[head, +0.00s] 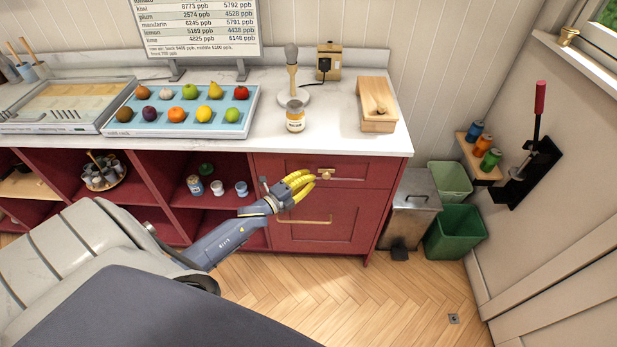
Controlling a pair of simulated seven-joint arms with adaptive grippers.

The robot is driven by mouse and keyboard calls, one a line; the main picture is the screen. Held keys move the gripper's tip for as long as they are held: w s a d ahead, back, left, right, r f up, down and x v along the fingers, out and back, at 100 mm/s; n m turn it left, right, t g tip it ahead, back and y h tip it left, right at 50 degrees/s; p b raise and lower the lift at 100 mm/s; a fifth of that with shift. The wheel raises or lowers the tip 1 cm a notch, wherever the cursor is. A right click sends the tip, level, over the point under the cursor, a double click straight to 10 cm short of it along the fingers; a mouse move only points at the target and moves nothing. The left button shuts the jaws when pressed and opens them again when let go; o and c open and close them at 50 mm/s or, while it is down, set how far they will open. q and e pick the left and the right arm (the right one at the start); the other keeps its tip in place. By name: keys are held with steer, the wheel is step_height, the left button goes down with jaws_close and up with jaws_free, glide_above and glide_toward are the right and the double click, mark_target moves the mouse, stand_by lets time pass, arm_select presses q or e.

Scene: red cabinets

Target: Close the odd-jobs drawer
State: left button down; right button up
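I see no label telling which is the odd-jobs drawer. My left gripper (308,182), with yellow ribbed fingers, is in front of the upper drawer, just left of the knob. I cannot tell whether it touches the drawer, or how far its fingers are apart. My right gripper is not in view.
The worktop above holds a fruit tray (133,128), a jar (295,118) and a wooden box (377,123). Open red shelves with small jars (217,188) lie left of the drawers. A metal bin (408,212) and green bins (456,232) stand right.

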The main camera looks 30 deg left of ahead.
arm_select(q)
steer(key=s, duration=1.2)
steer(key=shift+s+a, duration=0.15)
steer(key=shift+a, duration=0.3)
steer(key=s+a+f+n+g+y, duration=0.2)
steer(key=a+f+n, duration=0.15)
steer(key=f, duration=0.45)
steer(key=s+a+f+n+g+y, duration=0.2)
steer(key=f+n, duration=0.2)
steer(key=f, duration=0.4)
steer(key=s+f+n+g+y, duration=0.1)
steer(key=s+f+n+g, duration=0.15)
steer(key=s+f, duration=0.5)
steer(key=s+f+n+g+y, duration=0.1)
steer(key=s+f+n+g, duration=0.3)
steer(key=f, duration=0.6)
steer(key=s+d+f+n+g, duration=0.1)
steer(key=s+d+f, duration=0.2)
steer(key=s+f, duration=0.4)
steer(key=s+d+f+n+g, duration=0.1)
steer(key=s+d+f+g, duration=0.15)
steer(key=s+f, duration=0.55)
steer(key=s+d+f+n+g+h, duration=0.1)
steer(key=s+d+f+g, duration=0.1)
steer(key=s+d, duration=1)
steer(key=shift+s+d+f+h, duration=0.3)
steer(key=shift+s+d+f, duration=0.1)
steer(key=shift+d, duration=0.3)
